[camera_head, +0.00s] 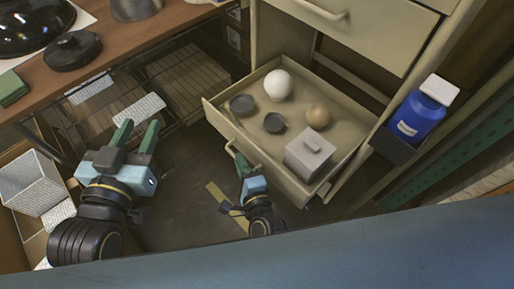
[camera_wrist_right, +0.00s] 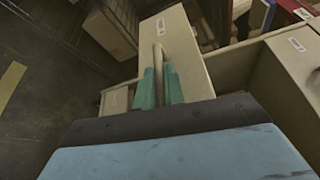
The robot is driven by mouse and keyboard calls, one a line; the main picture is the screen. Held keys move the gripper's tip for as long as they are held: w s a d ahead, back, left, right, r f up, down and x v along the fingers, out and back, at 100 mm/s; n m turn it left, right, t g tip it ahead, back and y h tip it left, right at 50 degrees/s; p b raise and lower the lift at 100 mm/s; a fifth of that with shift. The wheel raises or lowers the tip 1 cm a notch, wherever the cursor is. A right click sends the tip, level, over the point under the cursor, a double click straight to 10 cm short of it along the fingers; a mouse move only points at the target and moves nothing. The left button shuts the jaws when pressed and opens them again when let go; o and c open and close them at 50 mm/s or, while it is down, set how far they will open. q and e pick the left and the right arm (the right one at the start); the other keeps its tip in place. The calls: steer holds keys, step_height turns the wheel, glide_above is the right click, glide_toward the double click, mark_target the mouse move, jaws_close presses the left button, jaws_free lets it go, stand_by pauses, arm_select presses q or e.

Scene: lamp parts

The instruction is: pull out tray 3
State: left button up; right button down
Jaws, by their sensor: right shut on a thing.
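A beige tray (camera_head: 222,122), a drawer, stands pulled out from the beige cabinet. In it lie a white ball, a tan ball, two dark round dishes and a pale lidded box (camera_head: 309,157). My right gripper (camera_head: 241,160) is at the tray's front and is shut on its bar handle (camera_wrist_right: 158,55). In the right wrist view the green fingers (camera_wrist_right: 158,85) close around the handle's lower end. My left gripper (camera_head: 137,135) is open and empty, left of the tray above the floor. No tray number is readable.
Another closed drawer (camera_head: 350,22) is above the tray. A blue bottle (camera_head: 421,115) stands in a holder at the cabinet's right side. A wooden table (camera_head: 120,45) with dark lamp parts is at the upper left. A white mesh basket (camera_head: 32,182) is at the left.

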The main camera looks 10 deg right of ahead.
steer(key=shift+s+a, duration=0.5)
steer(key=shift+a, duration=0.2)
steer(key=shift+s+a, duration=0.45)
steer(key=shift+a, duration=0.25)
steer(key=c, duration=1.5)
jaws_free()
